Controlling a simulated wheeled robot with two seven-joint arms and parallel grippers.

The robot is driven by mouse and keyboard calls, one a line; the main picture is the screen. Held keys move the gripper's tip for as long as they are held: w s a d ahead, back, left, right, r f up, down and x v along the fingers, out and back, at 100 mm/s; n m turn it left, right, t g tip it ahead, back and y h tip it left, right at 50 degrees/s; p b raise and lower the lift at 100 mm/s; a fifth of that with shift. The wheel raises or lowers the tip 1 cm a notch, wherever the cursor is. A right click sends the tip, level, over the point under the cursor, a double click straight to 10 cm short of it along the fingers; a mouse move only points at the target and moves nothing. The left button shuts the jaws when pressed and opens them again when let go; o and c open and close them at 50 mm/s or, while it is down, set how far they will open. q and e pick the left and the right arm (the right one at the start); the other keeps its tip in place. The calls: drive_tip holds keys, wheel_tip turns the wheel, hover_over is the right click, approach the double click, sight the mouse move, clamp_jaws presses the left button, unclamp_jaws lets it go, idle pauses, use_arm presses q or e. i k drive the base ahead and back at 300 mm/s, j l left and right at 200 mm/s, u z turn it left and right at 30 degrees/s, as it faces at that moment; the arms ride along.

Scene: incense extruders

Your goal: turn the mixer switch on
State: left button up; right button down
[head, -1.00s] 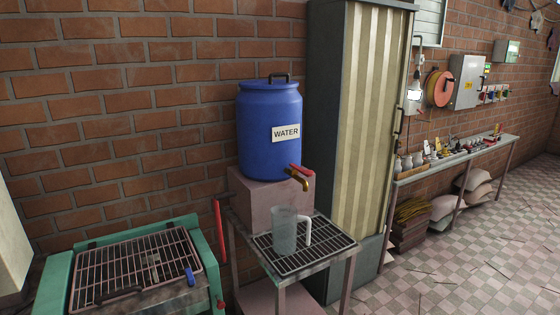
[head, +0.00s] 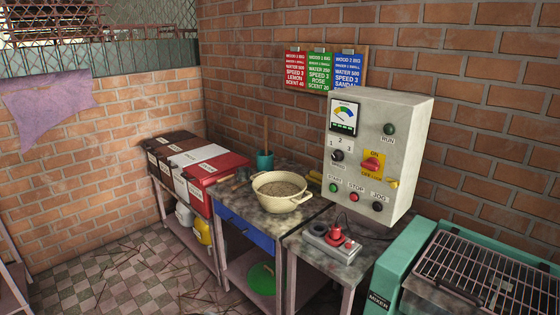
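A grey control box (head: 384,150) stands against the brick wall, right of centre. On its front is a red rotary switch (head: 371,165) on a yellow plate lettered ON above and OFF below. Its exact setting is too small to tell. The box also carries a gauge (head: 344,113), a green RUN lamp (head: 389,129), a black numbered speed knob (head: 338,156) and START, STOP and JOG buttons. A green machine labelled MIXER (head: 400,270) with a metal grille stands at the lower right. Neither gripper shows.
A power strip with a red plug (head: 335,238) lies on the small table below the box. A bowl of brown material (head: 280,191) and a teal cup (head: 264,160) stand on the table to its left. Lidded bins (head: 200,163) stand farther left. Tiled floor is open at lower left.

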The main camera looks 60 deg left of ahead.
sight(372, 163)
drive_tip(key=u, duration=1.4)
drive_tip(key=i+j, duration=0.15)
drive_tip(key=j, duration=0.15)
drive_tip(key=i+j, duration=0.15)
drive_tip(key=j, duration=0.15)
drive_tip(key=z, duration=0.05)
